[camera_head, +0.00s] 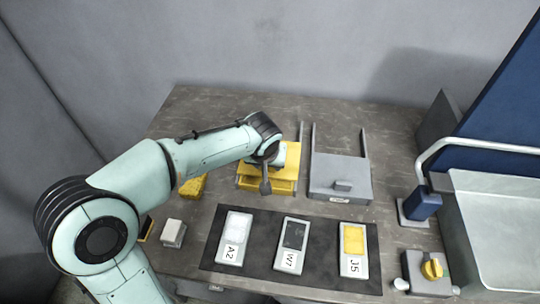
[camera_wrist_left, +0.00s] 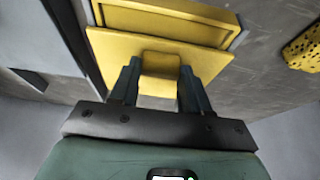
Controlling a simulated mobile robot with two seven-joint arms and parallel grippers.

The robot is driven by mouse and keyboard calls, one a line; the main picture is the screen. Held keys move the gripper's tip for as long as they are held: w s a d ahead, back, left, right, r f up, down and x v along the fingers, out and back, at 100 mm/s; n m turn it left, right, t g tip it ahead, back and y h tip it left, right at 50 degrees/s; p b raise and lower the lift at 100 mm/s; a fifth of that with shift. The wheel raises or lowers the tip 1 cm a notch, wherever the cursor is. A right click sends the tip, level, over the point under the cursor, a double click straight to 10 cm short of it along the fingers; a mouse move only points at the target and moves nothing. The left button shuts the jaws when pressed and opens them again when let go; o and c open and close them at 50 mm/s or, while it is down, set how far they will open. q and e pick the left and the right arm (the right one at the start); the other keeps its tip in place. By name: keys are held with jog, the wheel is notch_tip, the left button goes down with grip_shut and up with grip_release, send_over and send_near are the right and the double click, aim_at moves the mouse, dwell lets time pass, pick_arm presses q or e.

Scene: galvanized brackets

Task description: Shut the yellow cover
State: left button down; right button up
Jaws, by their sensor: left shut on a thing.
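The yellow cover (camera_head: 285,158) is at the back middle of the table, partly hidden behind my left gripper. In the left wrist view, the yellow cover (camera_wrist_left: 115,55) is a flat plate with a block-shaped yellow knob (camera_wrist_left: 160,62). My left gripper (camera_wrist_left: 160,80) has its two dark fingers on either side of that knob, shut on it. The gripper also shows in the head view (camera_head: 266,172). A yellow box (camera_head: 262,185) lies at the cover's front edge; its rim (camera_wrist_left: 185,22) shows beyond the plate. My right gripper is out of view.
A grey cover with a knob (camera_head: 340,175) sits between rails to the right. A black mat (camera_head: 262,254) with three labelled pieces lies in front. A yellow sponge (camera_head: 194,186) and a white block (camera_head: 173,233) are left.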

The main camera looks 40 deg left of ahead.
pick_arm(q)
jog(key=shift+s+d+b, duration=0.15)
jog(key=shift+s+d, duration=0.2)
jog(key=shift+s, duration=0.25)
jog(key=shift+s+d+b, duration=0.15)
jog(key=shift+s+d, duration=0.15)
jog(key=shift+s, duration=0.25)
jog(key=shift+s+d, duration=0.15)
jog(key=shift+s, duration=0.15)
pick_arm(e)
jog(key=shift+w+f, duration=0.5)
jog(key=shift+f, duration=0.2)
pick_arm(q)
jog(key=c, duration=0.9)
grip_release()
jog(key=shift+c, duration=0.2)
jog(key=o, duration=0.4)
jog(key=shift+s+d, duration=0.1)
jog(key=shift+s, duration=0.1)
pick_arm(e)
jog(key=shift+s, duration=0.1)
